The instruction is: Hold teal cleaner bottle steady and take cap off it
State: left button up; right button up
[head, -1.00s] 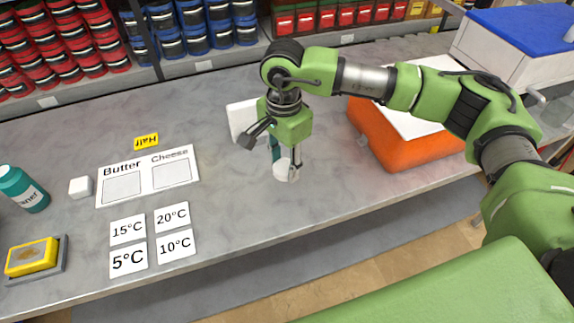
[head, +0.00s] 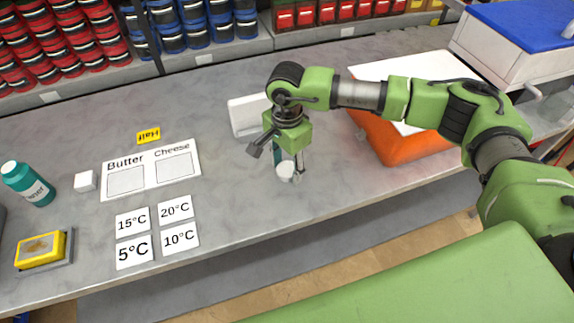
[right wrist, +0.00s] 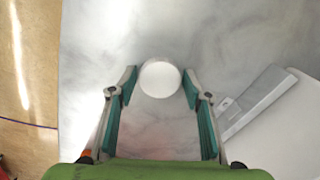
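The teal cleaner bottle (head: 36,189) stands at the far left of the table in the head view, with a white cap (head: 10,167) on its top. My right gripper (head: 287,172) is far to the right of that bottle, pointing down over the middle of the table. A small white round object (head: 285,171) is at its fingertips. In the right wrist view my right gripper (right wrist: 159,78) is open, with a teal-padded finger on either side of the white round object (right wrist: 160,79) and small gaps beside it. My left gripper is not in view.
A white object (head: 246,115) stands behind my right gripper. An orange case (head: 400,145) is to its right.

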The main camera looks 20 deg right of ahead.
aim_at(287, 169)
dwell(0.3)
jog(key=shift+r, duration=0.5)
notch_tip(287, 169, up, 11)
jog(key=b, duration=0.3)
jog(key=shift+r+b, duration=0.2)
jog(key=shift+b, duration=0.1)
